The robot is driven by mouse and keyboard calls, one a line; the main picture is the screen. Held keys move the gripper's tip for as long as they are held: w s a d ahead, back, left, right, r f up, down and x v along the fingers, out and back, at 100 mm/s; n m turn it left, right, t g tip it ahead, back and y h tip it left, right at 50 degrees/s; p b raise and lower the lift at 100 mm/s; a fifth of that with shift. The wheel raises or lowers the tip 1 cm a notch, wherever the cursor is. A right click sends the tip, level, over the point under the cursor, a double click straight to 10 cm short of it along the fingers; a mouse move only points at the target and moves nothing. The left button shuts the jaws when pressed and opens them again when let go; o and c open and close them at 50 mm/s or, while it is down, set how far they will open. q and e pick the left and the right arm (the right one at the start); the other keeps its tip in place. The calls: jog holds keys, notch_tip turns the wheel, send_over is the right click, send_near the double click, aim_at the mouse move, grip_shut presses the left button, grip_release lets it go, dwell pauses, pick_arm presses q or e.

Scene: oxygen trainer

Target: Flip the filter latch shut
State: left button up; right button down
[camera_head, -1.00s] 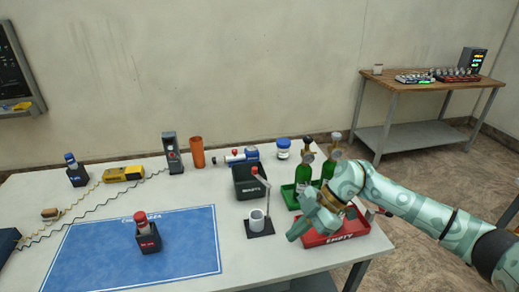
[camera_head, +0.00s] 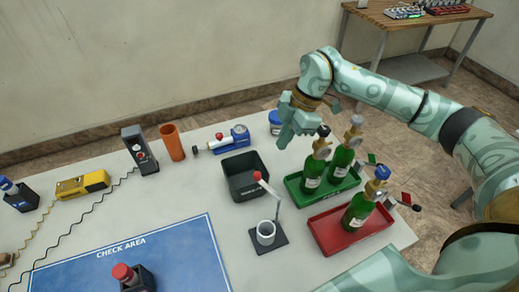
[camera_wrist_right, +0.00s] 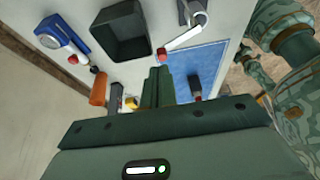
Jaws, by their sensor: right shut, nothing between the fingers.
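The filter stand is a black plate with a white cup (camera_head: 265,232). Its latch (camera_head: 268,192) is a pale lever with a red knob, raised and leaning left above the cup, not lying over it. In the right wrist view the latch (camera_wrist_right: 185,38) shows near the top, with its red knob just beyond my fingers. My right gripper (camera_head: 287,140) is shut and empty, behind and above the latch, near the table's far side and apart from the latch. In the right wrist view its fingers (camera_wrist_right: 158,82) are together. My left gripper is not in view.
A black bin (camera_head: 246,183) stands just behind the stand. Right of it are a green tray (camera_head: 305,202) with two green bottles and a red tray (camera_head: 330,238) with one. A blue check mat (camera_head: 180,255) lies at left. A blue gauge pump (camera_head: 239,136) stands behind.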

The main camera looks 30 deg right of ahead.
send_near(268, 185)
jog(key=w+a+f, duration=0.2)
jog(key=w+f, duration=0.1)
jog(key=f, duration=0.2)
jog(key=shift+f, duration=0.25)
jog(key=shift+w, duration=0.1)
dwell(0.6)
